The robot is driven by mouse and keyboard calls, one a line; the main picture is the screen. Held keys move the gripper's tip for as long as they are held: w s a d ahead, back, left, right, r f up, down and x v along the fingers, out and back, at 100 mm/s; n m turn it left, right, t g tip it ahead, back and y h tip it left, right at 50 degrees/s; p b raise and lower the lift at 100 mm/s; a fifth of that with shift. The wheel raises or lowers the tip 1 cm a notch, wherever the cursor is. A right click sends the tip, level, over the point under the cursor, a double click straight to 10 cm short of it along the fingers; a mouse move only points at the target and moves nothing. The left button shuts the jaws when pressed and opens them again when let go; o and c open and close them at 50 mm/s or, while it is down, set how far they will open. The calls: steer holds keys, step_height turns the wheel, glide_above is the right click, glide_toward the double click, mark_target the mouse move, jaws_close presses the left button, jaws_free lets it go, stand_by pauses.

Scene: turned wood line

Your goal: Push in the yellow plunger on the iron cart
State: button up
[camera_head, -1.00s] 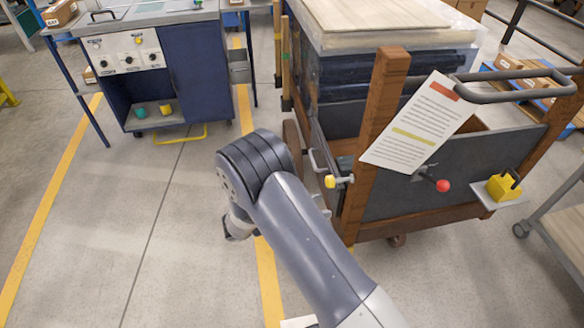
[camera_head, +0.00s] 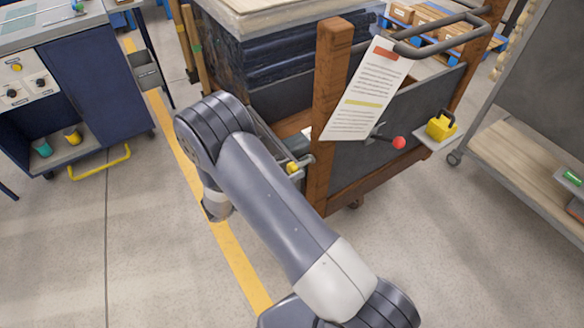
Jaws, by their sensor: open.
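The iron cart (camera_head: 385,125) stands at the upper middle, with brown posts, dark panels and a grey push handle. The yellow plunger (camera_head: 292,168) is a small yellow knob on the cart's left side, low beside the front brown post. My arm's upper link partly covers the area just left of it. My gripper (camera_head: 217,208) is at the lower end of my arm, left of the plunger and apart from it, over the yellow floor line. It is open; its fingers are mostly hidden behind my arm.
A red ball-ended lever (camera_head: 399,142) and a yellow block with a dark handle (camera_head: 440,125) are on the cart's end. A paper sheet (camera_head: 366,90) hangs by the post. A blue workbench (camera_head: 95,85) stands left and a shelf cart (camera_head: 530,150) right. The floor in front is clear.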

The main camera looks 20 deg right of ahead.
steer(key=shift+x, duration=0.8)
steer(key=shift+c, duration=0.3)
jaws_close()
